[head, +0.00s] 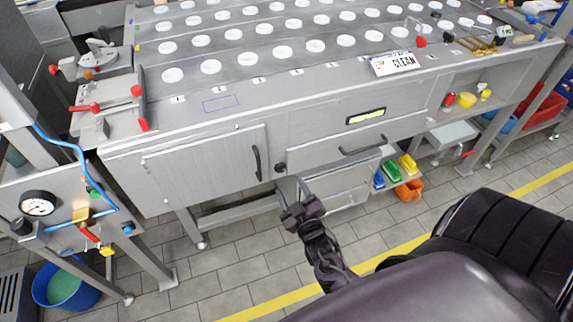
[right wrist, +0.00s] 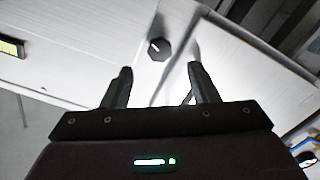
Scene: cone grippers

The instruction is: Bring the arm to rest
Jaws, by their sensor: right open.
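My right gripper (head: 293,191) is in the head view, low in front of the metal workbench (head: 210,165). Its arm comes up from the bottom of the picture. In the right wrist view its two dark fingers (right wrist: 160,85) are spread apart with nothing between them. Beyond the fingertips are the bench front and a black knob (right wrist: 159,49); the knob also shows in the head view (head: 280,167). I cannot tell how close the fingertips are to the bench front. My left gripper is not in view.
The bench top carries rows of white discs (head: 211,67) and a CLEAN sign (head: 395,63). A door with a black handle (head: 257,163) and a drawer handle (head: 362,147) are on its front. A gauge panel (head: 75,215) and blue bucket (head: 66,287) stand left. Tiled floor (head: 240,260) is open.

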